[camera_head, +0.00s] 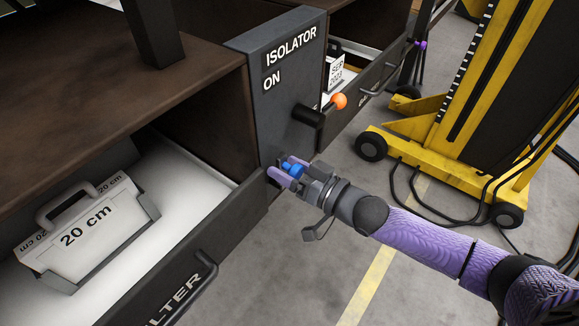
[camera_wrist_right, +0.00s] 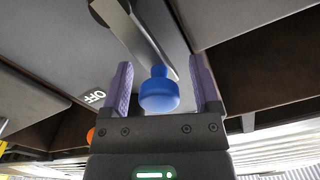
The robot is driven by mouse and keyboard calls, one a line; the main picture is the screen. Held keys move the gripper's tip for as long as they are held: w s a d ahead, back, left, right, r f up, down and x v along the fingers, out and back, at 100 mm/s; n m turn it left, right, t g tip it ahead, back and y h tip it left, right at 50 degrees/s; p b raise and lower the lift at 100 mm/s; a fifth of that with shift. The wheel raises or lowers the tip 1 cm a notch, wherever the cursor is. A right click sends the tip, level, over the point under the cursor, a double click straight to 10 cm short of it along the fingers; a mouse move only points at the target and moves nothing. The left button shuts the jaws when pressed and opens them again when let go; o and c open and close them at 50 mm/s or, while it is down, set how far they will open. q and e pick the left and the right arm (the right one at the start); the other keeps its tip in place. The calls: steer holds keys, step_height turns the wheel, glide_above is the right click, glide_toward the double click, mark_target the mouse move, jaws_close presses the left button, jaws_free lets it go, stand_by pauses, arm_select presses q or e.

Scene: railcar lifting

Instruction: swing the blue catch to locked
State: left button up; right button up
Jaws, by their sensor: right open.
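The blue catch (camera_head: 292,170) is a small round knob low on the dark isolator box (camera_head: 285,120). My right gripper (camera_head: 287,172) is open around the knob. Gaps show on both sides of the knob in the wrist view (camera_wrist_right: 161,88), so I see no firm grip. No locked marking is readable. My left gripper is not in view.
An open drawer (camera_head: 205,225) with a 20 cm block (camera_head: 85,232) is at the left. A yellow lifting jack (camera_head: 480,130) and black cables stand at the right. Grey floor is clear below my arm.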

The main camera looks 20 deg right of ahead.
jaws_close()
stand_by(0.3)
steer(key=shift+f, duration=0.1)
stand_by(1.0)
